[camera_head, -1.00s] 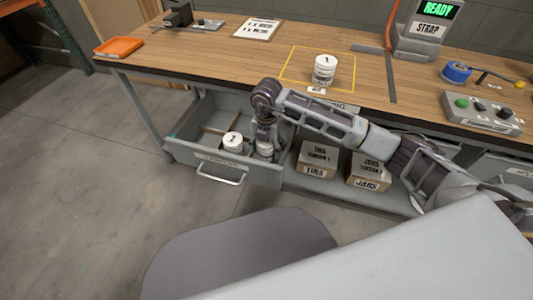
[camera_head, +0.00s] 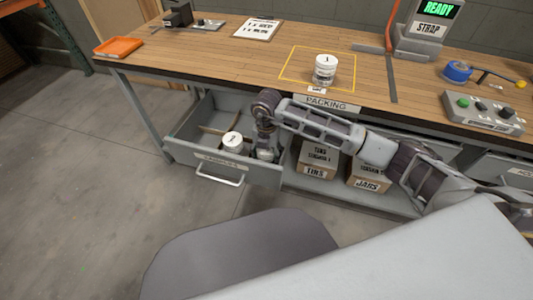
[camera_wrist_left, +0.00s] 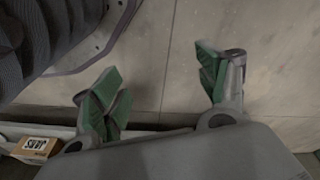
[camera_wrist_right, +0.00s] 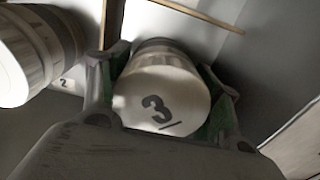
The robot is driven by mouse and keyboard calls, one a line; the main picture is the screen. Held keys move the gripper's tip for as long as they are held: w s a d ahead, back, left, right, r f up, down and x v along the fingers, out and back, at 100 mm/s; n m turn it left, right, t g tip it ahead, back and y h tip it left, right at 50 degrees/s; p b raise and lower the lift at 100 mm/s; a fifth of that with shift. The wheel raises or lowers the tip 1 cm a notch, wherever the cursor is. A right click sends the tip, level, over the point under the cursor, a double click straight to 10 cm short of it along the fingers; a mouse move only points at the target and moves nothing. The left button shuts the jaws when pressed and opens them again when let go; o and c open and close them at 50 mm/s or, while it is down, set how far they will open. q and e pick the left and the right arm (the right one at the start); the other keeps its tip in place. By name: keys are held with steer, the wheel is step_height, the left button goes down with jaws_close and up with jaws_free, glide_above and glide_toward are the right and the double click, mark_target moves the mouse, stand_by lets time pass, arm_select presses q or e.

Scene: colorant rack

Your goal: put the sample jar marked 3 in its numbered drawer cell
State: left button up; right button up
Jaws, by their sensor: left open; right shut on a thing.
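The sample jar marked 3 (camera_wrist_right: 160,95) is white and sits between the green pads of my right gripper (camera_wrist_right: 162,85) in the right wrist view. My right gripper (camera_head: 265,145) is shut on it, down inside the open drawer (camera_head: 232,165) at its right side in the head view. Whether the jar touches the drawer floor I cannot tell. A white jar (camera_head: 232,141) stands to its left in the drawer, and also shows in the right wrist view (camera_wrist_right: 35,55). A cell label 2 (camera_wrist_right: 65,84) shows beside it. My left gripper (camera_wrist_left: 160,85) is open and empty above the floor.
A jar marked 1 (camera_head: 325,68) stands in the yellow outline on the bench (camera_head: 215,60). Wooden dividers (camera_wrist_right: 200,14) cross the drawer. Boxes marked TINS (camera_head: 315,165) and JARS (camera_head: 368,182) stand on the shelf right of the drawer.

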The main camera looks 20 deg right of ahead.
steer(key=o, duration=0.9)
arm_select(q)
steer(key=shift+w+r, duration=0.15)
steer(key=shift+r, duration=0.25)
steer(key=shift+f, duration=0.15)
arm_select(e)
steer(key=shift+r, duration=0.3)
step_height(320, 180, up, 11)
steer(key=shift+r+p, duration=0.1)
steer(key=shift+p, duration=0.85)
arm_select(q)
step_height(320, 180, down, 6)
steer(key=a, duration=0.1)
steer(key=shift+s+a+f, duration=0.15)
steer(key=shift+s+a, duration=0.1)
steer(key=shift+s, duration=0.1)
arm_select(e)
steer(key=shift+r, duration=0.2)
